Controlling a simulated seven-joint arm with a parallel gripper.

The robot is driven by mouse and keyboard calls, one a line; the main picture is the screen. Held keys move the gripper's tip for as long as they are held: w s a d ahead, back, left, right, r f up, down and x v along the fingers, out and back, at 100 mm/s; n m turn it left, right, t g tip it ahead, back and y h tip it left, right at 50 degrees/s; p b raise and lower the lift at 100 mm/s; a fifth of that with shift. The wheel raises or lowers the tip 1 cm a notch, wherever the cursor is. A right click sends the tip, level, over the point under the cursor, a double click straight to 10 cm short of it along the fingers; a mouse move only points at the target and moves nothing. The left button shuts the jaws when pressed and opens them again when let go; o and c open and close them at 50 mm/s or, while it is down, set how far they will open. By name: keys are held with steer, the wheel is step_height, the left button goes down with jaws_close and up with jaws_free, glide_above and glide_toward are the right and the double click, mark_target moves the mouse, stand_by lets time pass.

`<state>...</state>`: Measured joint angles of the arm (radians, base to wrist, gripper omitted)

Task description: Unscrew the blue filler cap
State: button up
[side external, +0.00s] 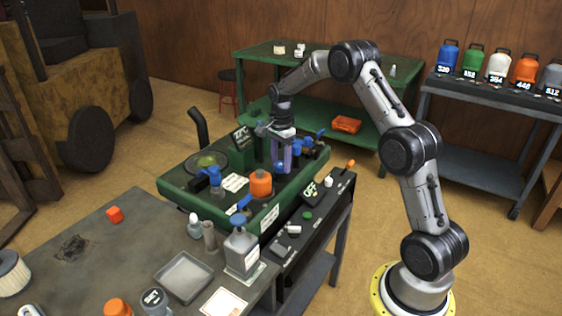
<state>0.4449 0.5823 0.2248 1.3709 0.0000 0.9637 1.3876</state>
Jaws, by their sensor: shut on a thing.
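My gripper (281,168) points straight down over the green machine deck (190,205), with its purple-tinted fingers shut. A small blue piece, which looks like the blue filler cap (279,166), shows low between the fingertips. The fingers hide most of it, and its seat on the deck is hard to see. Other blue parts, on the left of the deck (213,176) and just right of the fingers (309,146), stand apart from the gripper.
An orange cylinder (261,183) stands close in front of the gripper. A dark control panel (300,215) with an OFF display borders the deck. The grey bench (70,250) holds a bottle (241,248) and an empty tray (184,275). A black pipe (198,125) rises at the back left.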

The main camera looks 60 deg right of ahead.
steer(key=shift+c, duration=1.1)
steer(key=o, duration=0.6)
jaws_close()
steer(key=o, duration=0.8)
jaws_free()
